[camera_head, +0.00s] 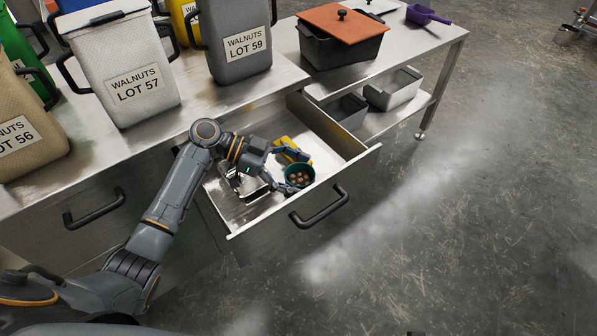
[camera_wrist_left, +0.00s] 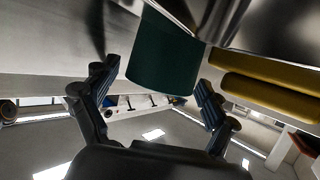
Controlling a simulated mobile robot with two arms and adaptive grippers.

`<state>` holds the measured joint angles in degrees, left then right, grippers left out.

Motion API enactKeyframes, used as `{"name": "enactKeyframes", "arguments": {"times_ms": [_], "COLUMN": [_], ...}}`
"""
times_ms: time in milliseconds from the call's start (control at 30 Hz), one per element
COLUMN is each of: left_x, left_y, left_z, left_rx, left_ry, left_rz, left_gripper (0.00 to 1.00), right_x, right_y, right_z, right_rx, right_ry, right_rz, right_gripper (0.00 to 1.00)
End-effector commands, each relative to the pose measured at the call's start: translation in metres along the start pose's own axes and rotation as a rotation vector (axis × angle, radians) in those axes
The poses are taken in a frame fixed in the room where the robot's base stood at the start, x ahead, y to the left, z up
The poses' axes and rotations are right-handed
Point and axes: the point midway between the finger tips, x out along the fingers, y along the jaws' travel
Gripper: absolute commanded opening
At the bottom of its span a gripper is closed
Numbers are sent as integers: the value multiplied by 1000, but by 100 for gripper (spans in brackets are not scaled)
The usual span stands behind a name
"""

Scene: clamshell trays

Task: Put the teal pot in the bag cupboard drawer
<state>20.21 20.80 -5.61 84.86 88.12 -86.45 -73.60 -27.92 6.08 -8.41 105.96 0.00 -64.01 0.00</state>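The teal pot (camera_head: 309,170), holding several small brown round pieces, is inside the open drawer (camera_head: 330,127), near its front wall. It also shows in the left wrist view (camera_wrist_left: 162,60), between my fingers. My left gripper (camera_head: 291,170) reaches into the drawer with its fingers spread on either side of the pot. In the left wrist view (camera_wrist_left: 152,85) a gap shows between the left finger and the pot; the right finger is close to it, and contact is unclear. My right gripper is not in view.
A yellow object (camera_head: 288,146) lies in the drawer behind the pot. Walnut-labelled bins, such as the grey one (camera_head: 238,45), stand on the counter above. A black crate with an orange lid (camera_head: 343,20) is on the table at right. The floor in front is clear.

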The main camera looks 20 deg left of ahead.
Motion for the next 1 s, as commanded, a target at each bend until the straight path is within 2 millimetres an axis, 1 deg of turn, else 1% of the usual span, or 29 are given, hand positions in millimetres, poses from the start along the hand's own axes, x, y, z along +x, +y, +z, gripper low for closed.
{"name": "enactKeyframes", "arguments": {"times_ms": [333,467,600,667,800,900,1000], "left_x": [0,-3,-6,-21,-50,-65,-74], "left_y": [1,0,0,-1,0,0,0], "left_z": [-1,-6,-14,-9,-10,-10,-10], "left_rx": [-3,-2,-2,-2,-2,-1,-1], "left_ry": [-1,0,0,-5,-3,-2,-2], "left_rz": [1,1,1,-4,-2,-2,0], "left_gripper": [86,86,86,86,86,86,86], "right_x": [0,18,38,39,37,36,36], "right_y": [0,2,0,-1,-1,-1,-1], "right_z": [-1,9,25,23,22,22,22], "right_rx": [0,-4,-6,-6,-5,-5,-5], "right_ry": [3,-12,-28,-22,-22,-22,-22], "right_rz": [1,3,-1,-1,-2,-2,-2], "right_gripper": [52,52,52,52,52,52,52]}}
